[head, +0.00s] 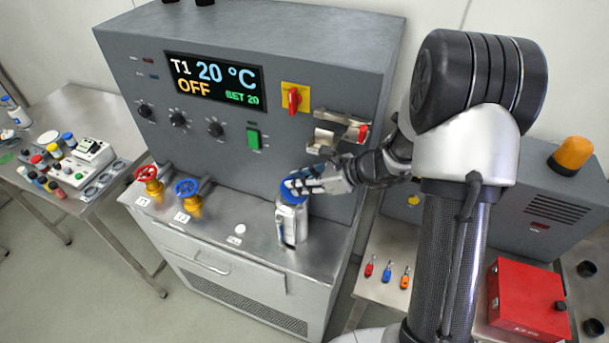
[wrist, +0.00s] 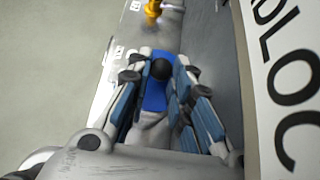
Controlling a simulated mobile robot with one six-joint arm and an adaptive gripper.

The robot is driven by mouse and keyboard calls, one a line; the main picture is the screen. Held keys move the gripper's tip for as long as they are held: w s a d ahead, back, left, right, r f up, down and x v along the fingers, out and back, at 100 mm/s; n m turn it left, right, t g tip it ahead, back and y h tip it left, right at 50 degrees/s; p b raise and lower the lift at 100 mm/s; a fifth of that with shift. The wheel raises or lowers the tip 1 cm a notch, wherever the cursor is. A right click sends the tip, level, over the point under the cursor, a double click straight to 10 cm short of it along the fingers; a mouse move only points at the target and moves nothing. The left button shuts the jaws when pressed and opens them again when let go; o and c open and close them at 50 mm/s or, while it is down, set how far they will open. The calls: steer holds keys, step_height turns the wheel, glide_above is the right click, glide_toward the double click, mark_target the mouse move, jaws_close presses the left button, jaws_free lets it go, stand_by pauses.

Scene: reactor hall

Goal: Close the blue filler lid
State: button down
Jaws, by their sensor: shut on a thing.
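The blue filler lid (head: 291,196) is at the top of a silver cylindrical filler (head: 291,224) on the steel ledge of the grey machine. My gripper (head: 303,182) reaches in from the right and covers part of the lid. In the wrist view my gripper (wrist: 158,88) is shut on the blue lid (wrist: 155,97), with a dark round knob (wrist: 161,69) showing between the fingers. The fingers hide the lid's edge, so I cannot tell whether it sits flat on the filler.
A red valve (head: 148,174) and a blue valve (head: 187,188) stand left on the ledge. A bracket (head: 335,135) juts from the panel above my gripper. The display (head: 214,82) reads T1 20 °C, OFF. A red box (head: 526,300) stands at right.

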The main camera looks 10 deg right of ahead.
stand_by(0.4)
steer(key=c, duration=1.4)
jaws_free()
steer(key=v, duration=1.1)
steer(key=shift+s+d+r, duration=0.15)
steer(key=shift+d+r, duration=0.05)
steer(key=shift+r, duration=0.15)
